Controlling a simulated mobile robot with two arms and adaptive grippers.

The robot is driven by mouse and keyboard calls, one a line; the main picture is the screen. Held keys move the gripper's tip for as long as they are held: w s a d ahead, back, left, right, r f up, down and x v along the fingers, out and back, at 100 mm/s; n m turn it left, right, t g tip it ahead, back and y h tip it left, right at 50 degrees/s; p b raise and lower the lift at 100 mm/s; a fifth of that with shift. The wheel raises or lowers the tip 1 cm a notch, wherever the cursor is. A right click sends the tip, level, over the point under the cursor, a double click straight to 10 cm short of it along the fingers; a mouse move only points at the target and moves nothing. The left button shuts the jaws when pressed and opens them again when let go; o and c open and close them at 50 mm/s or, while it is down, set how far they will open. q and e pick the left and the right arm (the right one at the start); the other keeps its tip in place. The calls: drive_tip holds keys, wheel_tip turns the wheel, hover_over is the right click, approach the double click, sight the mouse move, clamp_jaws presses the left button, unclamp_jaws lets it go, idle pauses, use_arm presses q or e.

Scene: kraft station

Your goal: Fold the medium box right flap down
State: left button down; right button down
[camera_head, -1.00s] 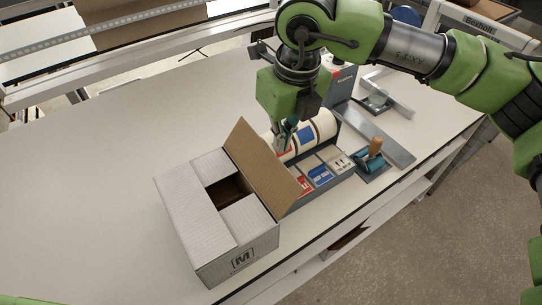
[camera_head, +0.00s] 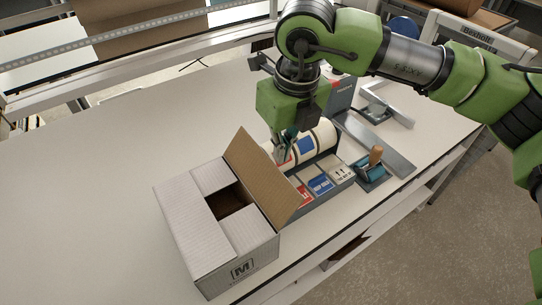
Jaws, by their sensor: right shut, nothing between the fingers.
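The medium box (camera_head: 196,222) stands on the table, white outside with an "M" mark on its near face. Its left flap and the two end flaps lie folded inward, with a dark gap between them. My right gripper (camera_head: 284,155) is shut and empty, pointing down just behind and right of the upright flap. Whether its fingertips touch the flap I cannot tell. My left gripper is out of view.
Right of the box are label rolls (camera_head: 312,142), a tray of label stacks (camera_head: 321,185) and a tape tool with a wooden handle (camera_head: 375,157). The table (camera_head: 90,190) is clear on the left.

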sight(269, 161)
idle(0.4)
drive_tip(key=shift+s+a+b, duration=0.55)
drive_tip(key=shift+s+a, duration=0.35)
drive_tip(key=shift+a, duration=0.3)
drive_tip(key=shift+s+a+r+b, duration=0.1)
drive_tip(key=shift+s+a+b, duration=0.15)
drive_tip(key=shift+s+a, duration=0.35)
drive_tip(key=shift+s+a+f+b, duration=0.1)
drive_tip(key=shift+s+a+b, duration=0.1)
drive_tip(key=shift+s+a, duration=0.45)
drive_tip(key=shift+s+a+r+b, duration=0.1)
drive_tip(key=shift+s+a+b, duration=0.2)
drive_tip(key=shift+a, duration=0.6)
drive_tip(key=s+a+b, duration=0.1)
drive_tip(key=s+a+f+b, duration=0.1)
drive_tip(key=shift+s+a+f, duration=0.15)
drive_tip(key=shift+a+f, duration=0.05)
drive_tip(key=shift+a, duration=0.2)
drive_tip(key=shift+f+b, duration=0.1)
drive_tip(key=shift+b, duration=0.2)
